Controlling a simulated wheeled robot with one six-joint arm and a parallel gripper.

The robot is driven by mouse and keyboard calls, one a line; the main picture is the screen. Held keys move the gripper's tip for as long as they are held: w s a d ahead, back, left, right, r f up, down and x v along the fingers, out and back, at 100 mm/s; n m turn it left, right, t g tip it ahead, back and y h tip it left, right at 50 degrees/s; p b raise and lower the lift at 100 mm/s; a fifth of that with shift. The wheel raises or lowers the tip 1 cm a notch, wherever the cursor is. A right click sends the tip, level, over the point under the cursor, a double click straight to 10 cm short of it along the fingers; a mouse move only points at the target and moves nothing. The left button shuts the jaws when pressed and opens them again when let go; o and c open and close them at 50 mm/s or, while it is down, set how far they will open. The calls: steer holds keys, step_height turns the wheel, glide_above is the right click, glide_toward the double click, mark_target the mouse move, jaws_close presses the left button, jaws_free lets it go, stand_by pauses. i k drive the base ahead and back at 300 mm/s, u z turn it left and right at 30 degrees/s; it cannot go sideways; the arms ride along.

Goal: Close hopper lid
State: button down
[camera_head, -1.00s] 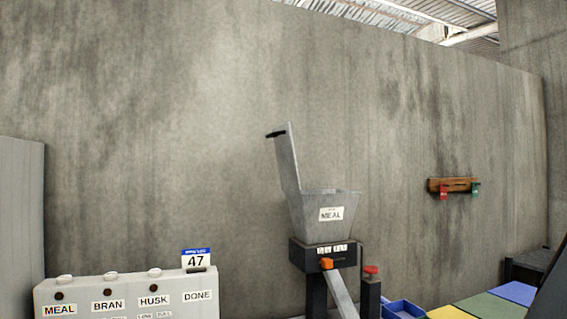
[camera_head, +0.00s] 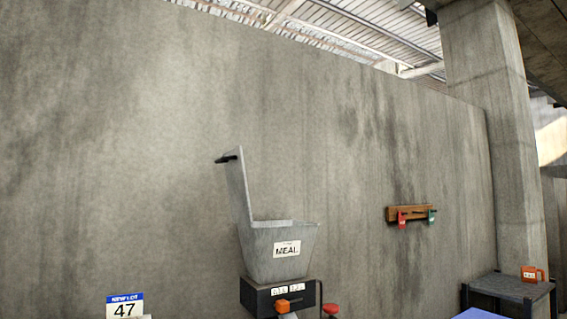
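The grey hopper (camera_head: 268,251) with a "MEAL" label stands on a dark base in the middle of the head view. Its lid (camera_head: 239,194) is open and stands nearly upright at the hopper's left side, with a dark handle (camera_head: 229,157) at its top end. My gripper is not in view.
Below the hopper, the dark base (camera_head: 262,297) carries an orange knob (camera_head: 283,305); a red knob (camera_head: 331,309) is beside it. A wooden rack (camera_head: 409,214) with red and green items hangs on the concrete wall. A dark table (camera_head: 507,287) with an orange container (camera_head: 534,273) stands right. A "47" sign (camera_head: 125,307) is lower left.

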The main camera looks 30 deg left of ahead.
mark_target(233, 161)
steer(key=z, duration=1.05)
steer(key=k, duration=1)
steer(key=u, duration=1.7)
